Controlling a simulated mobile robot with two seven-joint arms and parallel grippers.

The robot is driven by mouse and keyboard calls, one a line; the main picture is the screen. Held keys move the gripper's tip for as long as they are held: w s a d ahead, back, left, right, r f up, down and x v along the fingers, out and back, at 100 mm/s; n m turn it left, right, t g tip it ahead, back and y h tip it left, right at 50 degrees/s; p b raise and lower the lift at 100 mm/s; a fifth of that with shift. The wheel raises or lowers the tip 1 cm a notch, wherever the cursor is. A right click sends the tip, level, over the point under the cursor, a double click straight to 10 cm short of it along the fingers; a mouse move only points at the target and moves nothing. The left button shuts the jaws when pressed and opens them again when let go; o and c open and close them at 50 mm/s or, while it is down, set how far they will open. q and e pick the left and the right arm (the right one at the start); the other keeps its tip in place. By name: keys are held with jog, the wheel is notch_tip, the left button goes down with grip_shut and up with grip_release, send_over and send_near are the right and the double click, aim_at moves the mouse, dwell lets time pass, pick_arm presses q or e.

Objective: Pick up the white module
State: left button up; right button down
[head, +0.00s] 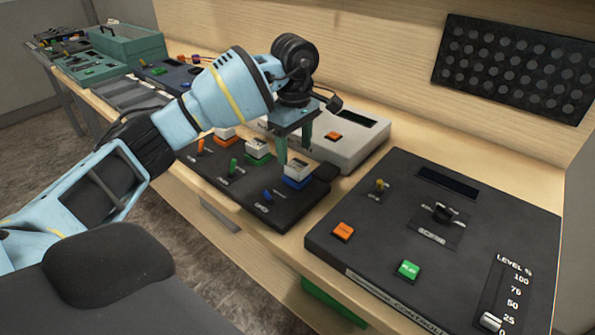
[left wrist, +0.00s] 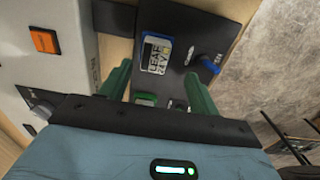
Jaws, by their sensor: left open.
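A white module (head: 297,169) with dark lettering sits in a blue socket on the black console panel (head: 273,212). In the left wrist view the white-labelled module (left wrist: 157,54) shows in its blue frame. My left gripper (head: 295,155) is open, pointing down just above this module, with its green fingers apart. In the left wrist view the left gripper (left wrist: 160,78) has nothing between its fingers that I can see it holding. Two similar white-topped modules sit on the same panel, in a green socket (head: 257,157) and an orange one (head: 225,140). My right gripper is not in view.
A grey box (head: 350,150) with an orange button stands behind the panel. A large dark controller (head: 400,240) with a slider lies to the right. Blue, green and orange levers stand in front of the modules. More consoles and a green box (head: 130,45) are at the far left.

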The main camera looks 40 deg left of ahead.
aim_at(297, 164)
pick_arm(q)
jog(key=shift+w+f, duration=0.1)
jog(key=shift+f, duration=0.5)
jog(key=f, duration=0.4)
jog(key=shift+w+f+p, duration=0.2)
jog(key=shift+w+p, duration=0.1)
jog(key=c, duration=1.1)
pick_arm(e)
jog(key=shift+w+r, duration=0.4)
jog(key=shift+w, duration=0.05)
